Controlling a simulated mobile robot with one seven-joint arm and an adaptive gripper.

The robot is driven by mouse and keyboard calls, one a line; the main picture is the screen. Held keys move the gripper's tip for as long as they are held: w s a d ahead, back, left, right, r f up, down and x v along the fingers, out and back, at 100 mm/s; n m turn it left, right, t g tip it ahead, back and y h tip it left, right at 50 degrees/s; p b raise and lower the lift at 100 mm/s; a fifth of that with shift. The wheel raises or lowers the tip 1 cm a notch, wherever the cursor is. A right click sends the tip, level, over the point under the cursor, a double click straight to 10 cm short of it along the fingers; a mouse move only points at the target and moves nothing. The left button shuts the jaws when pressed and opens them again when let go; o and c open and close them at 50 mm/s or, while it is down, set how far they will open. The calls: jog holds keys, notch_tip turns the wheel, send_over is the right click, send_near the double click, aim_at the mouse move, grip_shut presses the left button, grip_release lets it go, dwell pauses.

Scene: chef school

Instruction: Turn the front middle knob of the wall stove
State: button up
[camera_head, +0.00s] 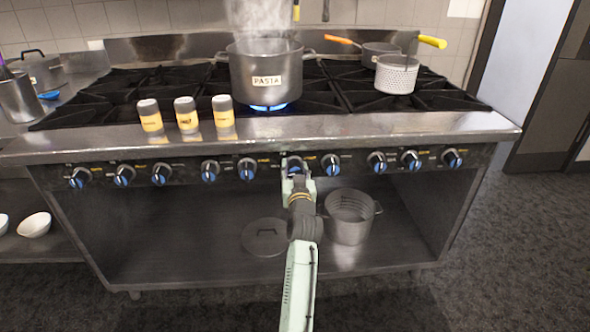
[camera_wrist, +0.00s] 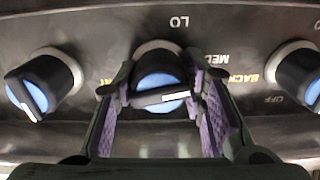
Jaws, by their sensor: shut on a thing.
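The wall stove (camera_head: 430,123) has a front panel with a row of black knobs with blue faces. My gripper (camera_head: 297,172) reaches the panel near the middle of the row. In the wrist view its fingers (camera_wrist: 163,98) are shut on either side of a knob (camera_wrist: 157,78). The white mark on this knob points right. The label LO shows above it and MED to its upper right. In the head view my gripper mostly hides this knob.
Neighbouring knobs stand close on the left (camera_wrist: 42,85) and right (camera_wrist: 298,76). A steaming pasta pot (camera_head: 268,68) sits over a blue flame. Several shakers (camera_head: 186,115) stand near the front edge. A pot (camera_head: 349,218) and a lid (camera_head: 265,238) lie on the lower shelf.

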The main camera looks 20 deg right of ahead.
jog(key=m+p, duration=0.1)
jog(key=m, duration=0.5)
jog(key=shift+p, duration=0.3)
jog(key=m+p, duration=0.2)
jog(key=m, duration=0.4)
jog(key=shift+m, duration=0.3)
jog(key=o, duration=1.2)
jog(key=shift+c, duration=0.2)
jog(key=v, duration=1.2)
